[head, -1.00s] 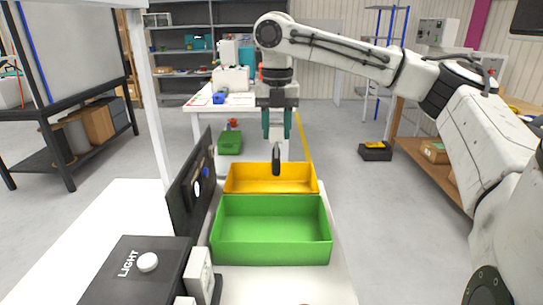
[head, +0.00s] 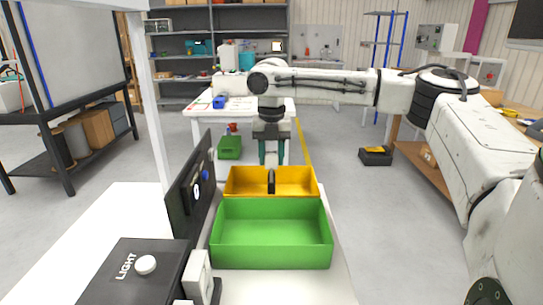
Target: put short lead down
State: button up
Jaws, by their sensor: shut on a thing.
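My gripper (head: 271,162) points straight down over the yellow bin (head: 300,184). Its dark teal fingers are shut on a short black lead (head: 271,182), which hangs below the fingertips. The lead's lower end shows in front of the bin's far wall, low over or inside the bin; I cannot tell whether it touches the floor of the bin. The yellow bin otherwise looks empty.
An empty green bin (head: 271,259) stands directly in front of the yellow one on a white table (head: 335,285). A black upright panel (head: 178,205) and a black box marked LIGHT (head: 125,275) stand left of the bins. A white post rises at the left.

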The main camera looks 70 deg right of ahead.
jog(key=shift+f, duration=0.15)
jog(key=shift+f, duration=0.35)
jog(key=shift+f, duration=0.1)
jog(key=o, duration=1.1)
notch_tip(320, 180, up, 13)
jog(key=shift+r+p, duration=0.1)
jog(key=shift+p, duration=0.6)
